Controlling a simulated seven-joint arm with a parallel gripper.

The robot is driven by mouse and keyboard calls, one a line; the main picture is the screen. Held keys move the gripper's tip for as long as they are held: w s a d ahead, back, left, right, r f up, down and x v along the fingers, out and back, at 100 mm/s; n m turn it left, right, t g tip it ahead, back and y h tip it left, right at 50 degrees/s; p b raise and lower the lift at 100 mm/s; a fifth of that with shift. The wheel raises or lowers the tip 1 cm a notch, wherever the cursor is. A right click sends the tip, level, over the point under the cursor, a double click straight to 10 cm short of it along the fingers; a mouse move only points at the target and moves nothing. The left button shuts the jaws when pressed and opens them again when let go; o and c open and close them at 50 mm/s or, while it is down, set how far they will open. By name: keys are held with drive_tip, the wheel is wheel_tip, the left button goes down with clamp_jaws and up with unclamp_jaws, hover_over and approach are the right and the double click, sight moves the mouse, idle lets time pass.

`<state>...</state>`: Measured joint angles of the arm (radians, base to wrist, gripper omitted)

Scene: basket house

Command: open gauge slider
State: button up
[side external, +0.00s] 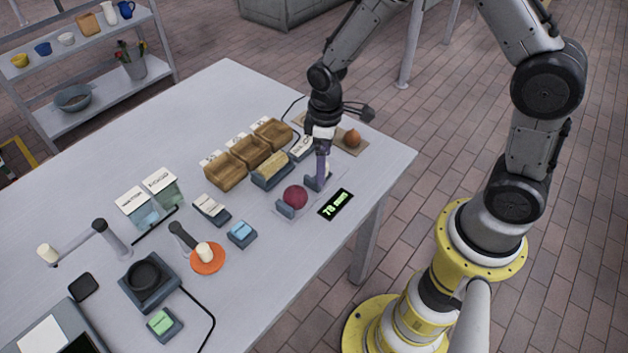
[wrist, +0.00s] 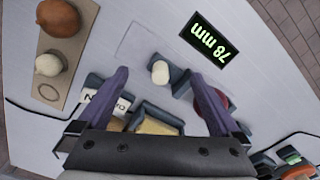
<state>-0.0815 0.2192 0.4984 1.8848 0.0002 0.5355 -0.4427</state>
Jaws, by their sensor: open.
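The gauge is a pale plate (side external: 303,215) with two dark blocks and a black display (side external: 336,204) reading 78 mm in green. A dark red ball (side external: 295,197) sits between the fixed block (side external: 285,210) and the slider block (side external: 313,184). In the wrist view a cream knob (wrist: 160,72) is on the slider block (wrist: 180,84). My gripper (side external: 322,178) points down above the slider end. Its purple fingers (wrist: 160,75) are apart, one on each side of the knob in the wrist view. Contact cannot be told. The right finger partly hides the ball (wrist: 226,100).
Wooden bins (side external: 226,171) and a grey tray with a yellowish block (side external: 271,170) stand to the left. A board with an onion (side external: 352,138) lies behind my gripper. An orange disc (side external: 208,258) and blue-topped block (side external: 242,233) are nearer. The table's right edge is close.

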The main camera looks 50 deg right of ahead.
drive_tip(key=shift+s+f, duration=0.1)
drive_tip(key=shift+f, duration=0.4)
drive_tip(key=shift+r, duration=3.55)
drive_tip(key=shift+r, duration=0.1)
drive_tip(key=s+d+r+m+t, duration=0.1)
drive_tip(key=s+r+t, duration=0.15)
drive_tip(key=r, duration=0.55)
drive_tip(key=s+d+r+m+t, duration=0.1)
drive_tip(key=s+r+t, duration=0.15)
drive_tip(key=r, duration=0.55)
drive_tip(key=s+m, duration=0.4)
drive_tip(key=s, duration=1)
drive_tip(key=shift+d+t, duration=0.3)
drive_tip(key=shift+d, duration=0.15)
drive_tip(key=shift+r, duration=0.1)
